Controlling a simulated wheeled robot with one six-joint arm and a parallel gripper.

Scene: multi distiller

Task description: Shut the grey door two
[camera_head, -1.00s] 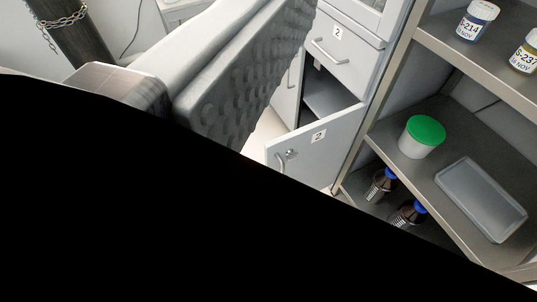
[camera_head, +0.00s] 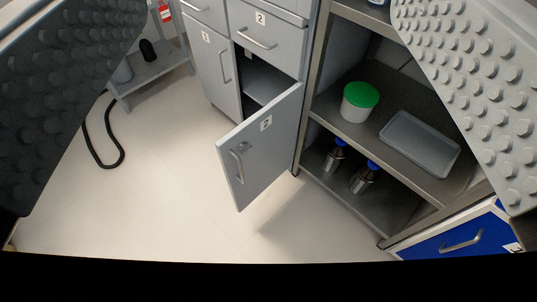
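The grey door two (camera_head: 262,150), marked with a "2" label, stands open and swung out from the grey cabinet. Its bar handle (camera_head: 238,164) is near its free left edge. The dark inside of the cabinet (camera_head: 262,82) shows behind the door's top edge. My gripper (camera_head: 270,110) is open, with one studded finger at the left edge of the view and the other at the upper right. Nothing is between the fingers close up; the door is seen in the gap beyond them, apart from both.
Right of the door stands a metal shelf (camera_head: 345,128) with a green-lidded tub (camera_head: 360,101), a grey tray (camera_head: 420,142) and blue-capped bottles (camera_head: 364,177). A blue drawer (camera_head: 455,240) is at lower right. A low bench (camera_head: 150,75) and black hose (camera_head: 100,145) are at left. Floor before the door is clear.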

